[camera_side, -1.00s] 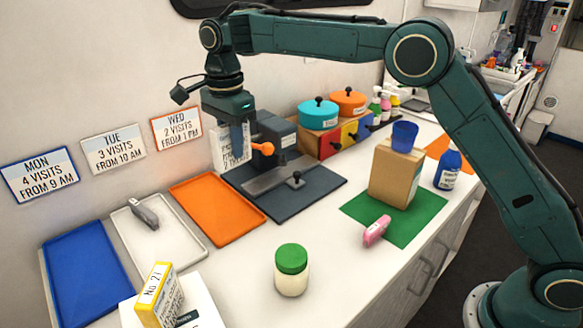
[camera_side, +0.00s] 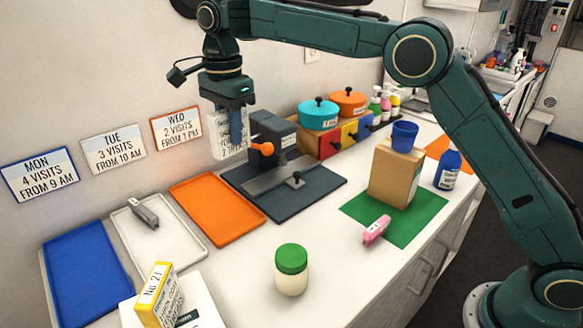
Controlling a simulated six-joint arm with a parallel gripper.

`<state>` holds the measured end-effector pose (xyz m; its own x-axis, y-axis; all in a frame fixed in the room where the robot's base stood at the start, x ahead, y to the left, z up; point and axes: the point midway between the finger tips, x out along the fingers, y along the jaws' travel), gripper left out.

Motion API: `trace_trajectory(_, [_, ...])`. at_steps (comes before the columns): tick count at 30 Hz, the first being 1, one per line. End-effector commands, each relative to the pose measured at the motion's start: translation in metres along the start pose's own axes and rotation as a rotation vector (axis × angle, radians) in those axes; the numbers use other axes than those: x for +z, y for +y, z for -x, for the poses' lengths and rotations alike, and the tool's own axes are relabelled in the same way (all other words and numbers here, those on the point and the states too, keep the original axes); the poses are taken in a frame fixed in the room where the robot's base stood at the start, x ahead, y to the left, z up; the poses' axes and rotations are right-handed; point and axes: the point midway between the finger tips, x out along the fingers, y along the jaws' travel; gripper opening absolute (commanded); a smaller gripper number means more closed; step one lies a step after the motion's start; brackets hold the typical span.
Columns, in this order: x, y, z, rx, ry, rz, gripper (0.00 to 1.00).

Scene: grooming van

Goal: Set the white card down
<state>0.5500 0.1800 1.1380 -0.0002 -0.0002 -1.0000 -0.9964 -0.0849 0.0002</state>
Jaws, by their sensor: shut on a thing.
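The white card (camera_side: 222,138) with dark printed text hangs upright in my gripper (camera_side: 238,138). My gripper is shut on it, pointing down. The card is raised in front of the wall, above the back left part of the dark machine base, just left of the dark machine (camera_side: 270,134) with the orange knob. Part of the card is hidden behind the gripper finger, so its full text is not readable.
Blue (camera_side: 85,275), white (camera_side: 178,252) and orange (camera_side: 222,226) trays lie along the wall; a grey tool (camera_side: 144,213) lies in the white one. A green-lidded jar (camera_side: 291,270) and a cardboard box (camera_side: 393,178) with a blue cup stand on the counter. Wall signs (camera_side: 113,148) hang behind.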

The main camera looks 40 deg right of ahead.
Motion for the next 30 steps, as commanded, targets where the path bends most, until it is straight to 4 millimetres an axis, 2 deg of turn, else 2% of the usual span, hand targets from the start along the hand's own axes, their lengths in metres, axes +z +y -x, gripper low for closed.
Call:
trace_trajectory(8, [-0.008,0.006,0.003,-0.002,0.000,-0.006,0.01])
trace_trajectory(14, [-0.023,0.020,0.007,-0.002,0.000,-0.016,0.01])
trace_trajectory(30, [-0.079,0.091,0.009,-0.001,0.000,-0.059,0.01])
